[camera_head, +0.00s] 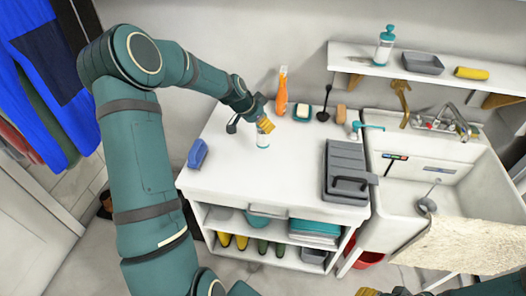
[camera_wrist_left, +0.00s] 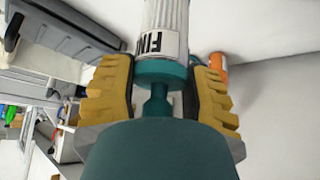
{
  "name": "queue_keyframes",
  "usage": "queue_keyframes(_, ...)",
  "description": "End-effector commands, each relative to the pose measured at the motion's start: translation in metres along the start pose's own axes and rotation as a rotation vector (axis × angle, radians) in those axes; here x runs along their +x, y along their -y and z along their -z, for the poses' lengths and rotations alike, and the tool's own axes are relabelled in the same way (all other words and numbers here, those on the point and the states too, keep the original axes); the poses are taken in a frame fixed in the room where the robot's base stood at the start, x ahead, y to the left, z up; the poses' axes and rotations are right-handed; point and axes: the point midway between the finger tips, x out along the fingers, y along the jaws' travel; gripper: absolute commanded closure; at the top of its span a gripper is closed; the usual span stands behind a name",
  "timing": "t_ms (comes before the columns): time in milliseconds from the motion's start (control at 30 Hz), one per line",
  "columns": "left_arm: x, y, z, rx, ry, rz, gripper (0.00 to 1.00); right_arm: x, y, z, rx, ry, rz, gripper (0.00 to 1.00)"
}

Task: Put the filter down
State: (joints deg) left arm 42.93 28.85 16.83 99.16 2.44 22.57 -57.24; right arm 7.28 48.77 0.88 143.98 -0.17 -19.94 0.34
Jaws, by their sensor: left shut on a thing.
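The filter (camera_head: 263,141) is a small white cylinder with a teal end, upright at the middle of the white counter (camera_head: 235,170). In the left wrist view the filter (camera_wrist_left: 166,18) shows white pleats, a label with dark letters starting "FIN", and a teal cap. My left gripper (camera_head: 264,125) is shut on its teal end from above; the yellow fingers (camera_wrist_left: 160,88) stand on both sides of the cap. I cannot tell whether the filter's lower end touches the counter. My right gripper (camera_head: 384,292) shows only as yellow bits at the bottom edge.
A blue object (camera_head: 197,153) lies at the counter's left. An orange bottle (camera_head: 281,92), a sponge (camera_head: 302,112) and a black brush (camera_head: 323,115) are behind the filter. A grey toolbox (camera_head: 346,168) stands to the right, before the sink (camera_head: 450,185). Counter around the filter is clear.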

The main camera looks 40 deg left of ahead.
Motion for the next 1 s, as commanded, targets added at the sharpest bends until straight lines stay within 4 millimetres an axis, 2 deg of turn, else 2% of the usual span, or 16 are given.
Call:
queue_keyframes(200, 0.034, 0.0, -0.022, -0.003, 0.001, -0.002, 0.92, 0.006, -0.002, 0.001, 0.0, -0.003, 0.0, 0.53)
queue_keyframes(367, 0.044, 0.0, -0.029, 0.0, 0.0, -0.001, 0.92, 0.008, -0.003, 0.001, 0.0, -0.005, 0.0, 0.53)
queue_keyframes(600, 0.07, 0.0, -0.045, -0.001, 0.001, -0.001, 0.92, 0.012, -0.005, 0.002, -0.001, -0.007, 0.0, 0.53)
queue_keyframes(1000, 0.073, 0.0, -0.047, 0.0, 0.0, 0.0, 0.92, 0.016, -0.006, 0.002, -0.001, -0.009, 0.0, 0.53)
